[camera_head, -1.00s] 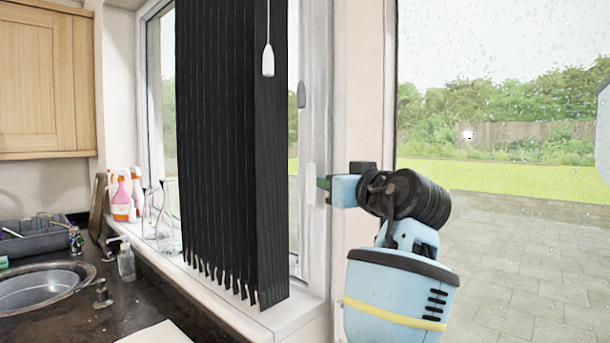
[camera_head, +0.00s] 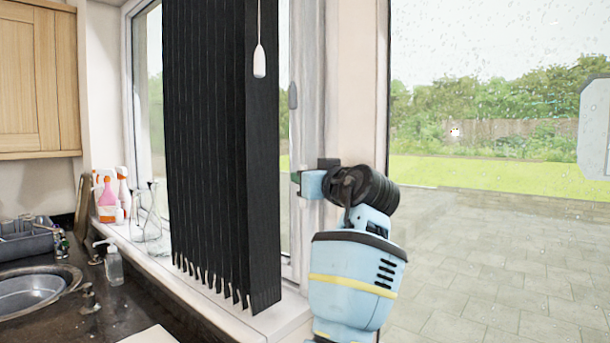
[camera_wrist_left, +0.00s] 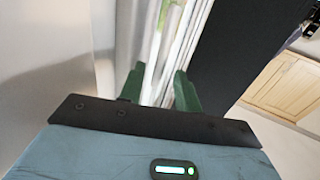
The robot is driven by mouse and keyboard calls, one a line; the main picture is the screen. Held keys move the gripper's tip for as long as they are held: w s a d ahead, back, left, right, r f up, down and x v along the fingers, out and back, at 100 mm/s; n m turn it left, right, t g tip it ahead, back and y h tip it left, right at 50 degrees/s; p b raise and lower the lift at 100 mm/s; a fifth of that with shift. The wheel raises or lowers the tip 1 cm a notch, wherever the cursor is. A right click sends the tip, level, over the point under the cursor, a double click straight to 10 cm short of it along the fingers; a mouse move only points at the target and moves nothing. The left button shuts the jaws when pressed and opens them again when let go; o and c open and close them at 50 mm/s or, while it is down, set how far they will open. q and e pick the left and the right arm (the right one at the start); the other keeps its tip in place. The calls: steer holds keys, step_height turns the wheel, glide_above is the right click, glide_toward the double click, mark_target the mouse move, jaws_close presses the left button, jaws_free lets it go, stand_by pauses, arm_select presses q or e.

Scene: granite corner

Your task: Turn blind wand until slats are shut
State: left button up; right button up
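The blind wand (camera_head: 259,62) is a white handle on a thin cord, hanging in front of the blind's upper right part. The black vertical slats (camera_head: 208,150) hang side by side, with small gaps at their lower ends. They also show as a dark panel in the left wrist view (camera_wrist_left: 235,50). My left gripper (camera_head: 297,178) is below and right of the wand, apart from it, beside the blind's right edge. In the left wrist view its green fingers (camera_wrist_left: 160,88) are spread, with pale window frame behind the gap. I cannot make out the wand there. My right gripper is not in view.
The window sill (camera_head: 272,325) runs below the blind. Spray bottles (camera_head: 108,195), a soap bottle (camera_head: 113,265) and a sink (camera_head: 35,290) are at left. A wooden cabinet (camera_head: 38,75) hangs at upper left. A large glass pane (camera_head: 490,170) fills the right.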

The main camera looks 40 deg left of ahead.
arm_select(q)
steer(key=shift+w+a, duration=0.3)
steer(key=shift+a, duration=0.35)
